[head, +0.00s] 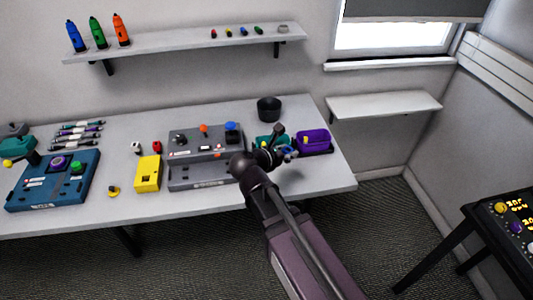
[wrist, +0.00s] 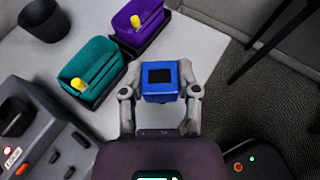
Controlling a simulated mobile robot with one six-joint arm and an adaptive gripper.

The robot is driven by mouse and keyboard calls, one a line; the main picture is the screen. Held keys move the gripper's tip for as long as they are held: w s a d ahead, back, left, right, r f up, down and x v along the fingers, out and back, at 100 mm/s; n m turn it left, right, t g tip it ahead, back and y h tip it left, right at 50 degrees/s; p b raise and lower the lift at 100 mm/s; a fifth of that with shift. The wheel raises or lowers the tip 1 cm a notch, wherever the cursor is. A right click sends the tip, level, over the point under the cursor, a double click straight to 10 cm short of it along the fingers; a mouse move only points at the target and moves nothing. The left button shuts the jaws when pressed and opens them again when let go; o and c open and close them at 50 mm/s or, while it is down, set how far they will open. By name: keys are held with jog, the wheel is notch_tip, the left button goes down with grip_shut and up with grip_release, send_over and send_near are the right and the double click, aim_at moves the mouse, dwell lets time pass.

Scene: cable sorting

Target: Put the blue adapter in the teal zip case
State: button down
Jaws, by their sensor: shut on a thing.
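The blue adapter (wrist: 160,90) is a small blue block with a dark square on its face. My gripper (wrist: 160,96) is shut on it, one finger on each side, in the wrist view. The teal zip case (wrist: 110,74) lies on the table, left of and beyond the adapter in that view, with a yellow piece (wrist: 79,84) on it. The adapter is apart from the case in that view. In the head view the teal case (head: 264,139) is partly hidden by my arm, and my gripper (head: 286,152) is small and partly hidden.
A purple zip case (head: 314,140) stands right of the teal one. A black cup (head: 269,109) stands behind them. A grey device (head: 198,173) with knobs lies to the left, then a yellow box (head: 147,174). The table's right edge is close to the purple case.

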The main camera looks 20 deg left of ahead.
jog(key=s+a+f+m+g+h+b, duration=0.1)
jog(key=s+a+m+h, duration=0.1)
jog(key=a, duration=1.2)
jog(key=shift+s+m+h, duration=0.3)
jog(key=shift+s+h, duration=0.1)
jog(key=shift+s, duration=0.05)
jog(key=w+d, duration=0.1)
jog(key=w, duration=0.3)
jog(key=w+d+f+b, duration=0.1)
jog(key=w+d, duration=0.1)
jog(key=w, duration=0.3)
jog(key=w+d, duration=0.2)
jog(key=w, duration=0.2)
jog(key=shift+w+d+f, duration=0.15)
jog(key=shift+w+f, duration=0.05)
jog(key=shift+w, duration=0.2)
jog(key=shift+w+d, duration=0.15)
jog(key=shift+w, duration=0.25)
jog(key=shift+w+d+f+b, duration=0.1)
jog(key=shift+w+f+b, duration=0.2)
jog(key=shift+b, duration=0.2)
jog(key=shift+s+f+b, duration=0.1)
jog(key=shift+f+b, duration=1.4)
